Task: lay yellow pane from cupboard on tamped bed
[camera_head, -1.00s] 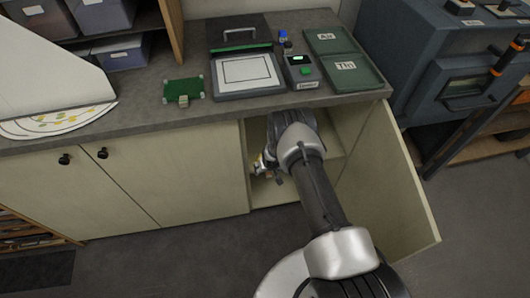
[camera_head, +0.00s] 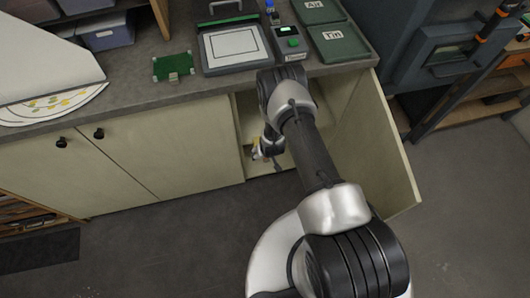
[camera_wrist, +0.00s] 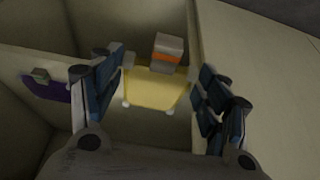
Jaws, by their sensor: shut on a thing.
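The yellow pane (camera_wrist: 155,92) lies between the two fingers of my gripper (camera_wrist: 160,68) in the wrist view, with the fingertips at its side edges. A grey block with an orange band (camera_wrist: 168,52) shows at its far edge. In the head view my gripper (camera_head: 264,149) is at the open cupboard, low in front of its opening, partly hidden by my arm; a small yellow bit shows there. On the counter is a white panel with a black square outline (camera_head: 236,44) in a dark frame; I cannot tell whether this is the tamped bed.
The cupboard door (camera_head: 375,150) stands open at the right. A purple pane (camera_wrist: 45,88) shows inside at the left. The floor in front is clear.

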